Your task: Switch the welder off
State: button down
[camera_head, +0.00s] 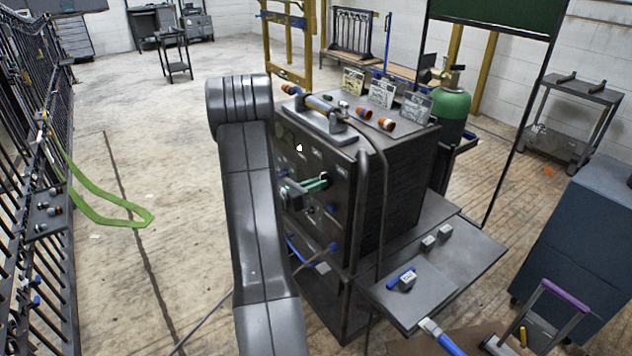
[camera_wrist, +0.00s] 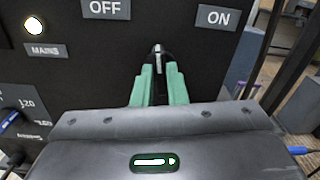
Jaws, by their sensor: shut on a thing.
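The welder (camera_head: 400,185) is a dark box on a cart, with its front panel facing my arm. In the wrist view its panel (camera_wrist: 200,55) carries an OFF label (camera_wrist: 105,8) at upper left and an ON label (camera_wrist: 216,16) at upper right. A lit white lamp (camera_wrist: 33,25) sits above the MAINS label (camera_wrist: 47,51). A small metal switch lever (camera_wrist: 157,50) stands between the two labels. My gripper (camera_wrist: 159,72) is shut on it with its green fingers, which hide its lower part. In the head view my gripper (camera_head: 318,183) is at the panel.
A torch (camera_head: 320,103) and several small parts lie on the welder's top. A side shelf (camera_head: 440,285) juts out at right. A green gas cylinder (camera_head: 453,107) stands behind; a blue cabinet (camera_head: 580,235) is at right. The floor left of my arm is open.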

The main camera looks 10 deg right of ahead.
jog(key=n+p, duration=0.2)
jog(key=n, duration=0.3)
jog(key=shift+n+p, duration=0.4)
dwell(0.4)
jog(key=c, duration=1.5)
grip_release()
jog(key=shift+o, duration=0.2)
jog(key=shift+a, duration=0.1)
jog(key=b+v, duration=0.1)
jog(key=v, duration=1.2)
jog(key=shift+a, duration=0.4)
jog(key=shift+s, duration=0.1)
jog(key=p+x, duration=0.1)
jog(key=x, duration=1.3)
